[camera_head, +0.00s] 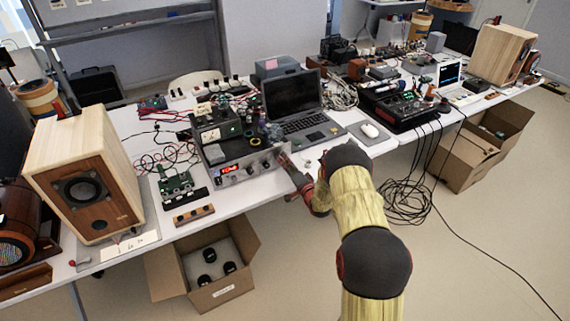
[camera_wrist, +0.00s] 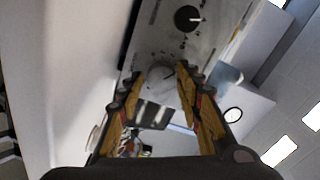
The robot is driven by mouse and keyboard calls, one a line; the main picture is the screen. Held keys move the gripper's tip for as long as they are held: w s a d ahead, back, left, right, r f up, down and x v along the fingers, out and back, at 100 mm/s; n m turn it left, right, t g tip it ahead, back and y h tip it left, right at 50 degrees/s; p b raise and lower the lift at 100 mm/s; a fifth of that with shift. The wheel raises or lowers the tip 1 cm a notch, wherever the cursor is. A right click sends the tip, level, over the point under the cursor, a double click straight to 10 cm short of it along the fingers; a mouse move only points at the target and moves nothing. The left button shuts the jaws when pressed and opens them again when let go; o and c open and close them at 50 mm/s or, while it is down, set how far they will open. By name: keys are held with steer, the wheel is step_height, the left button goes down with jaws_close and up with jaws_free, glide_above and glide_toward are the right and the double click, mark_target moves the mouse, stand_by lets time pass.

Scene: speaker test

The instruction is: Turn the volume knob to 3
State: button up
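The grey amplifier (camera_head: 243,172) with a red lit display (camera_head: 229,169) stands at the table's front edge. Its front panel (camera_wrist: 205,45) fills the upper middle of the wrist view. A pale round knob (camera_wrist: 161,75) with a dark pointer mark shows between my fingertips; a dark knob (camera_wrist: 187,18) with a white pointer is above it. I cannot tell from labels which is the volume knob, nor read the scale numbers. My gripper (camera_wrist: 158,80) is open, its yellow fingers on either side of the pale knob; contact cannot be told. In the head view my gripper (camera_head: 291,176) is right of the panel.
A laptop (camera_head: 300,112) and electronics with loose wires stand behind and beside the amplifier. A wooden speaker (camera_head: 88,175) and a green circuit board (camera_head: 176,184) are to the left. An open cardboard box (camera_head: 232,283) sits on the floor below. Cables hang at the right.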

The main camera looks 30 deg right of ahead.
steer(key=shift+o, duration=1.1)
steer(key=s, duration=1.2)
steer(key=shift+d, duration=0.15)
steer(key=a+r+n+g+h, duration=0.1)
steer(key=a+r+n+g, duration=0.2)
steer(key=r, duration=0.7)
steer(key=a+r+n+g+h, duration=0.1)
steer(key=a+r+n+g, duration=0.1)
steer(key=r, duration=0.8)
steer(key=s+a+r+n+g, duration=0.3)
steer(key=s+a+r, duration=0.5)
steer(key=s, duration=0.3)
steer(key=s+a+r+n+g, duration=0.1)
steer(key=s+a, duration=0.4)
steer(key=s, duration=0.9)
steer(key=s+a+n+g+y, duration=0.1)
steer(key=s+a+n+g, duration=0.2)
steer(key=s, duration=1)
steer(key=a, duration=0.2)
steer(key=shift+s+a+r+n, duration=0.3)
steer(key=shift+s+r+n, duration=0.05)
steer(key=shift+s+n, duration=0.05)
